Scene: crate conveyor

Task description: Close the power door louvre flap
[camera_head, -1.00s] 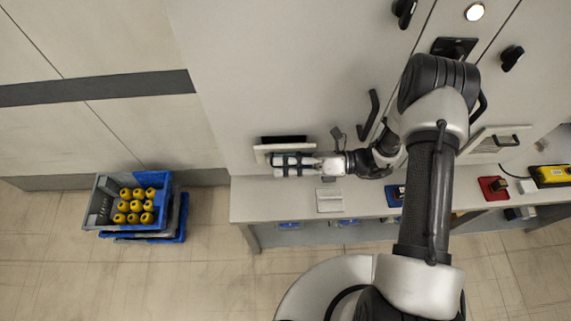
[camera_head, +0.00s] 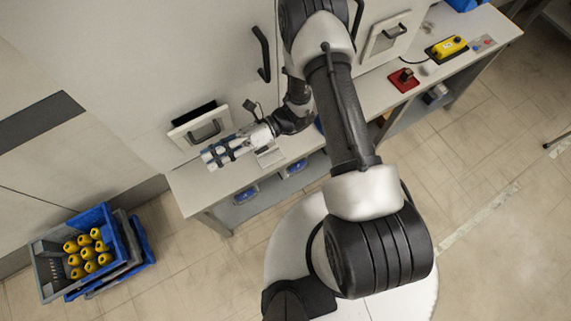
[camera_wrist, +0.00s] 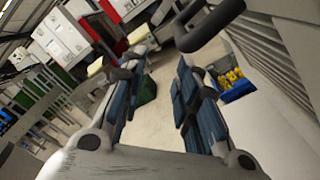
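The louvre flap (camera_head: 183,134) is a pale framed panel with a dark handle (camera_head: 207,131), low on the cabinet wall in the head view. A dark gap (camera_head: 194,113) shows along its top edge, so it stands tilted out, partly open. In the wrist view, the louvred surface (camera_wrist: 275,55) is at upper right, with a dark handle bar (camera_wrist: 208,28) beside it. My gripper (camera_head: 211,157) is just below and in front of the flap, apart from the handle as far as I can see. In the wrist view, its blue-padded fingers (camera_wrist: 160,75) are spread with nothing between them.
A second handled panel (camera_head: 372,53) is further right on the wall. A counter (camera_head: 186,197) runs below, carrying a red-based switch (camera_head: 403,80) and a yellow control box (camera_head: 446,47). Blue and grey crates (camera_head: 118,248) with yellow items stand on the floor at lower left. Open floor is at right.

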